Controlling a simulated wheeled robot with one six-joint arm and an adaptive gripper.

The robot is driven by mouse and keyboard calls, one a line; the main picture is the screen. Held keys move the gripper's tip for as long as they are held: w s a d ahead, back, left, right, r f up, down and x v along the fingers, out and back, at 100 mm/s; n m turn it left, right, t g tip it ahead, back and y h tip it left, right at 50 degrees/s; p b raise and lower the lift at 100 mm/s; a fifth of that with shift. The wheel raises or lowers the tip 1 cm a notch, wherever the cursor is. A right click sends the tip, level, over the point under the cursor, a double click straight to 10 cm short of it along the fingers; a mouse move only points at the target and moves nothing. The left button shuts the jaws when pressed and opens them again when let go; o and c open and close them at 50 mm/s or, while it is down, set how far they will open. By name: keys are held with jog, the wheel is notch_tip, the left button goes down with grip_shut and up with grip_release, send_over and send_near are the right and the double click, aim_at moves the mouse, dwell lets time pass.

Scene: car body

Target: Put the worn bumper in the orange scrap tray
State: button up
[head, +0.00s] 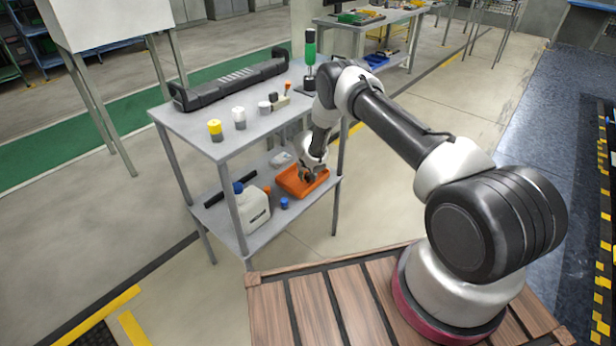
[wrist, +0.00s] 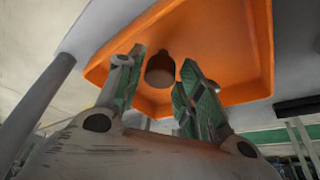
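The orange scrap tray (head: 287,181) sits on the lower shelf of the grey bench; its orange floor and rim also fill much of the wrist view (wrist: 225,45). A small dark brown, round-ended cylinder, apparently the worn bumper (wrist: 160,70), shows against the tray floor, between and just beyond my fingertips. My gripper (head: 308,174) points down over the tray. In the wrist view its two green-padded fingers (wrist: 163,75) stand apart on either side of the bumper, with no clear grip on it. The bumper is hidden in the head view.
On the lower shelf, a white jug (head: 254,210), a blue cap (head: 284,203) and a dark bar (head: 220,197) stand left of the tray. Above, the bench top (head: 190,122) holds a long black part (head: 232,80), a yellow-capped cylinder (head: 215,130) and a green tool (head: 310,52).

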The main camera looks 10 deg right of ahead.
jog(key=v, duration=0.6)
jog(key=shift+r, duration=0.2)
jog(key=shift+s, duration=0.2)
